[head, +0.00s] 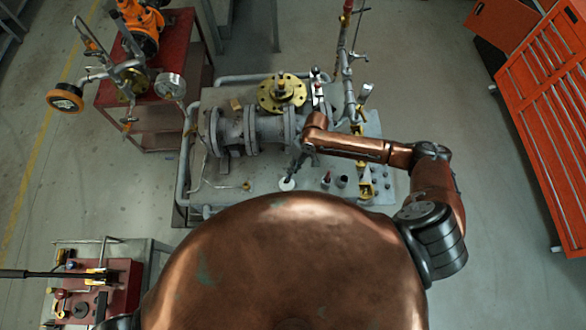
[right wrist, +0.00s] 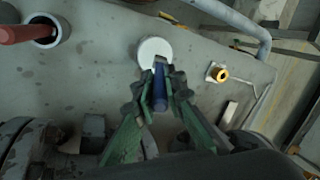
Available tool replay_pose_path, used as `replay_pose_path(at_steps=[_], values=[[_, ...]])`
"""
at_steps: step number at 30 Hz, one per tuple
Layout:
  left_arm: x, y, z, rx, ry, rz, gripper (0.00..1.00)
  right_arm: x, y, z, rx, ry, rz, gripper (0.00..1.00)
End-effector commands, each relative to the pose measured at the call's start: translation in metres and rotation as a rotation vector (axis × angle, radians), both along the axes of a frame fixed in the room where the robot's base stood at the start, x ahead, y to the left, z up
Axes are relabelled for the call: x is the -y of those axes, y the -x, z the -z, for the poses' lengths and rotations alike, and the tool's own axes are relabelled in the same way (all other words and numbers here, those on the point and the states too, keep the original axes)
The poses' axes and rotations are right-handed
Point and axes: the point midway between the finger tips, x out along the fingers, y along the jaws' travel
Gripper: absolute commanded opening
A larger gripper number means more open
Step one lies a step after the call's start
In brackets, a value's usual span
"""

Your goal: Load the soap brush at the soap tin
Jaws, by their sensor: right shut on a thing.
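My right gripper (head: 294,168) is over the front part of the grey skid plate, just behind a round white tin (head: 287,184), which I take as the soap tin. In the right wrist view, my right gripper (right wrist: 161,88) is shut on a slim blue brush (right wrist: 160,92), held between the green-grey fingers. The brush's far end overlaps the edge of the white tin (right wrist: 153,47). I cannot tell whether it touches the tin or hangs above it. The bristles are not clearly visible. My left gripper is not in view.
A cup (right wrist: 42,38) with a red-handled tool (right wrist: 18,33) stands beside the tin. A brass fitting (right wrist: 219,73) sits on the plate's other side. The flanged gate valve (head: 250,130) and upright piping (head: 347,90) stand behind. A red pump unit (head: 112,285) is at lower left.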

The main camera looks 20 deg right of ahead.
Motion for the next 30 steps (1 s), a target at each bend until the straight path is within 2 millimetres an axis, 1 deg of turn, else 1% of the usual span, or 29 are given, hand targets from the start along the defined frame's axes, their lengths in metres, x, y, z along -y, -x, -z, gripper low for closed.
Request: replay_pose_path(at_steps=[11,30], values=[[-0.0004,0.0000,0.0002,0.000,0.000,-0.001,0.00,-0.0001,0.0000,0.0006,0.000,0.000,0.000,0.00],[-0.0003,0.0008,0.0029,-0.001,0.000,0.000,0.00,-0.0002,0.0001,0.0079,0.000,0.000,0.000,0.00]])
